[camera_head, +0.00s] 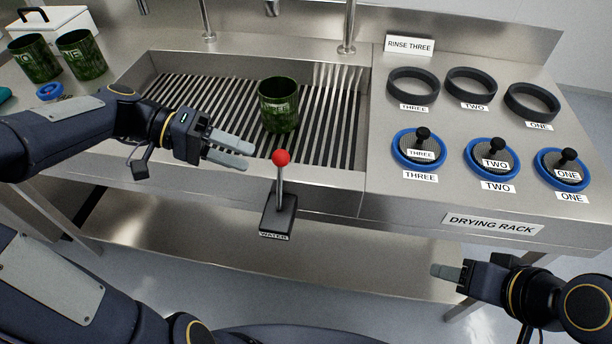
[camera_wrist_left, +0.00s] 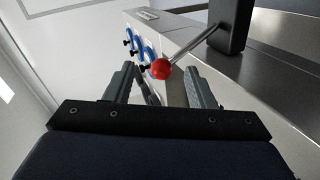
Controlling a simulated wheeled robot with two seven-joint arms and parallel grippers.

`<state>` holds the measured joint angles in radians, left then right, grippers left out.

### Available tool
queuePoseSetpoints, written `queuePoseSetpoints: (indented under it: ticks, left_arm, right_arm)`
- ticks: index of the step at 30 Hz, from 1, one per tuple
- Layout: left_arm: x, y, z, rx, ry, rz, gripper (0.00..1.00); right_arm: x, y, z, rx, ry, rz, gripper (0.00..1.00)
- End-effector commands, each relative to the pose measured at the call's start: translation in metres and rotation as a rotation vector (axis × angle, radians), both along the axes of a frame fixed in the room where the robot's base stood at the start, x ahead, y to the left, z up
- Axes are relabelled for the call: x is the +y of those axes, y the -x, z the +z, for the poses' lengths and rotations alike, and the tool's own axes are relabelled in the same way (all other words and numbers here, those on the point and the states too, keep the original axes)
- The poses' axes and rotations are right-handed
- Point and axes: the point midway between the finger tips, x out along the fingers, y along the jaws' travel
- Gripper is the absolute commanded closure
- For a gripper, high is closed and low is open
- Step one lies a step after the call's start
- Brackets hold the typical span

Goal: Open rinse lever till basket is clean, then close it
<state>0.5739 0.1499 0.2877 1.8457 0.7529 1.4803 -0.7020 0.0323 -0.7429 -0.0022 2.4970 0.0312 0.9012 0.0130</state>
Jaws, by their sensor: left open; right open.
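The rinse lever has a red ball knob (camera_head: 281,158) on a thin metal rod, rising from a black base labelled WATER (camera_head: 278,212) on the sink's front. A green basket (camera_head: 278,104) stands upright on the slatted sink grate (camera_head: 225,110), behind the lever. My left gripper (camera_head: 238,153) is open and empty, just left of the knob and apart from it. In the left wrist view the red knob (camera_wrist_left: 160,68) appears ahead, between the open fingers. My right gripper (camera_head: 448,273) is at the lower right, away from the lever, below the drying rack's front edge.
Right of the sink, the drying rack (camera_head: 490,224) holds black rings (camera_head: 471,85) and blue-rimmed mesh lids with black knobs (camera_head: 491,158), labelled ONE to THREE. Two green baskets (camera_head: 80,54) and a white box (camera_head: 50,25) stand at left. Tap posts (camera_head: 348,30) rise behind the sink.

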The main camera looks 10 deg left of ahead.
Motion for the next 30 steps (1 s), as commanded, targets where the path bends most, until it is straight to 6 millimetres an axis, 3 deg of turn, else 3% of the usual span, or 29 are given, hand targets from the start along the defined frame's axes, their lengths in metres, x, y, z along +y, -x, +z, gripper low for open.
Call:
queuePoseSetpoints:
  ticks: [1,6,21,30]
  left_arm:
    - [0.005,-0.009,-0.014,-0.012,0.055,-0.003,0.5]
    - [0.006,-0.02,-0.013,-0.045,0.137,-0.014,0.5]
    - [-0.06,-0.02,-0.029,-0.044,0.135,-0.015,0.5]
    - [-0.066,-0.02,-0.03,-0.044,0.133,-0.013,0.5]
  right_arm:
    - [0.0,0.0,-0.015,0.0,0.0,0.0,0.49]
    - [0.0,0.0,-0.019,-0.001,0.0,0.0,0.49]
    - [0.0,0.0,-0.019,-0.001,0.0,0.0,0.49]
    - [0.0,0.0,-0.02,-0.001,0.0,0.0,0.49]
